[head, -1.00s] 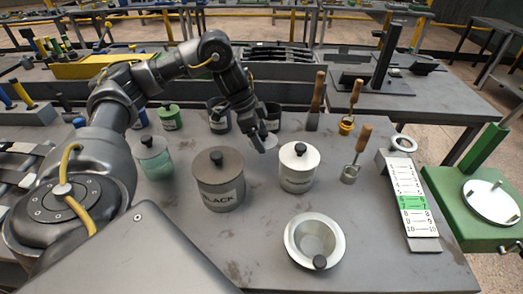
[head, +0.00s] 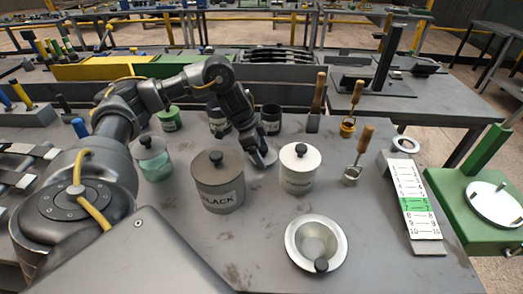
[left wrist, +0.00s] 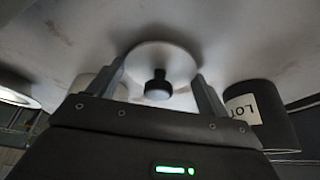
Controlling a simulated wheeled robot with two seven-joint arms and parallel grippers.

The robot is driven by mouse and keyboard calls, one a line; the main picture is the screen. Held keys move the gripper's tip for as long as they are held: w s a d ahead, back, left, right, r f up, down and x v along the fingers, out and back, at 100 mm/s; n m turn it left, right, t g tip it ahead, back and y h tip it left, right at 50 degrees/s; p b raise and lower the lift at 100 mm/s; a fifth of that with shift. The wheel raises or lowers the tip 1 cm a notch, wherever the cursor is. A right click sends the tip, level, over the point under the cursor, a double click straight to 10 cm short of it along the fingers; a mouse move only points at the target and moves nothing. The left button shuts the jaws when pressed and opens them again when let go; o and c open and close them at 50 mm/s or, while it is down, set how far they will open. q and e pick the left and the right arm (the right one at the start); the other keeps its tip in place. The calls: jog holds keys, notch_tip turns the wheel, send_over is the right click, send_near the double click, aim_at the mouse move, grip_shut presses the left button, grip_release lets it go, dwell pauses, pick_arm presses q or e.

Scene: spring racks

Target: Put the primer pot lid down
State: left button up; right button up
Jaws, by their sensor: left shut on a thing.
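My left gripper (head: 262,160) is low over the table, between and slightly behind the black-labelled pot and the white pot. It is shut on a pale round lid (left wrist: 150,58) with a black knob (left wrist: 158,85), which sits between the fingers in the left wrist view. No label readable as primer shows.
The lidded BLACK pot (head: 217,186) and lidded white pot (head: 298,172) flank the gripper closely. A green-tinted jar (head: 152,163), a metal bowl (head: 294,246), wooden-handled tools and a scale card (head: 410,197) stand around.

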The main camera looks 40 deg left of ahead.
pick_arm(q)
jog(key=o, duration=1)
jog(key=p+v, duration=0.1)
jog(key=v, duration=0.6)
jog(key=shift+r+p, duration=0.2)
jog(key=shift+p, duration=0.2)
jog(key=shift+p+v, duration=1)
jog(key=shift+v, duration=1.4)
pick_arm(e)
jog(key=shift+s+a+r, duration=0.2)
jog(key=shift+a+r, duration=0.5)
jog(key=shift+r, duration=0.15)
jog(key=shift+s+a+r, duration=0.2)
jog(key=shift+a+r, duration=0.45)
jog(key=shift+r, duration=0.15)
jog(key=shift+d, duration=0.1)
